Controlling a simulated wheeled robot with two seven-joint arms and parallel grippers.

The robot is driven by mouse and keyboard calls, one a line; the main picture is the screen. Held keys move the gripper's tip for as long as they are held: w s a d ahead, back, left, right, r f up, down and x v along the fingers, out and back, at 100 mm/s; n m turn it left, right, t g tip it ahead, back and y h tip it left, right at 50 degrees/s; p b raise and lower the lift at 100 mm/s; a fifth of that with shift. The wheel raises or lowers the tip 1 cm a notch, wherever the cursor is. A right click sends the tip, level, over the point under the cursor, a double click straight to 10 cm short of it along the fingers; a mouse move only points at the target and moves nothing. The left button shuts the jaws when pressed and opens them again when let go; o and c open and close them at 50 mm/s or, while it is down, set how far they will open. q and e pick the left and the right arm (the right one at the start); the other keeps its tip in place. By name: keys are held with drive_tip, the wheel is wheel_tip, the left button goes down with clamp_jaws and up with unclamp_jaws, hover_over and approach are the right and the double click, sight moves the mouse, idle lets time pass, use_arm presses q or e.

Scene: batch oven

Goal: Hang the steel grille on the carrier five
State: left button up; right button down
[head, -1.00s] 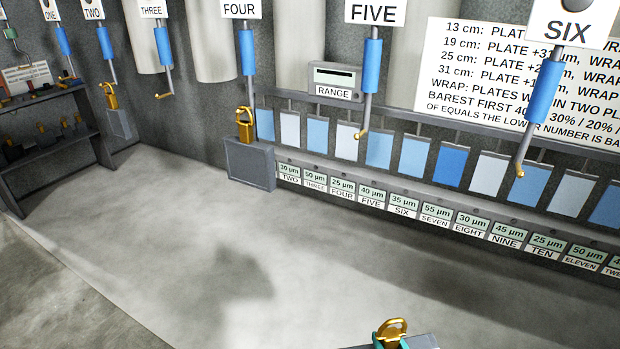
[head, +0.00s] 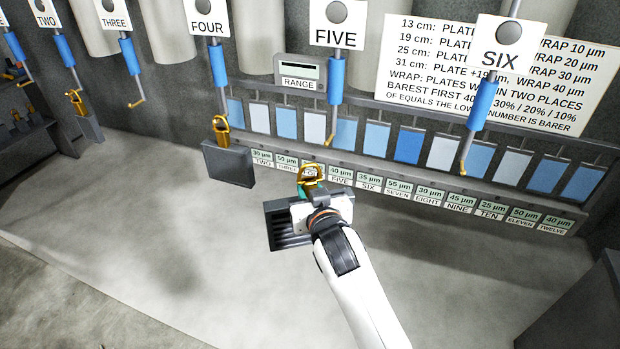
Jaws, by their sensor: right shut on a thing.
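The steel grille (head: 284,233) is a dark slatted plate with a gold loop (head: 310,173) at its top. My right gripper (head: 308,190) is shut on it near the loop and covers part of the plate. Carrier five (head: 335,80) is a hanging rod with a blue sleeve, a sign reading FIVE and a gold hook (head: 329,141) at its lower end. The hook is bare. The loop appears a little below and left of the hook, apart from it. My left gripper is not in view.
Carrier four (head: 218,70) bears a grey block (head: 229,165) by a gold loop, left of the grille. Carrier six (head: 481,105) hangs bare at the right. A row of blue plates and a labelled rail (head: 400,185) run along the wall behind. The floor in front is clear.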

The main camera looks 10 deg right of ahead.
drive_tip(key=shift+w+d+r, duration=0.1)
drive_tip(key=shift+w+r, duration=0.05)
drive_tip(key=shift+r, duration=0.1)
drive_tip(key=shift+r+p, duration=0.1)
drive_tip(key=shift+p, duration=0.25)
drive_tip(key=w+d+f, duration=0.1)
drive_tip(key=w+d, duration=0.6)
drive_tip(key=w, duration=0.3)
drive_tip(key=shift+w+f+b, duration=0.2)
drive_tip(key=shift+w+b, duration=0.05)
drive_tip(key=shift+b, duration=0.1)
idle(1.1)
drive_tip(key=shift+d, duration=0.1)
drive_tip(key=shift+f, duration=0.4)
idle(1.6)
drive_tip(key=shift+f, duration=0.1)
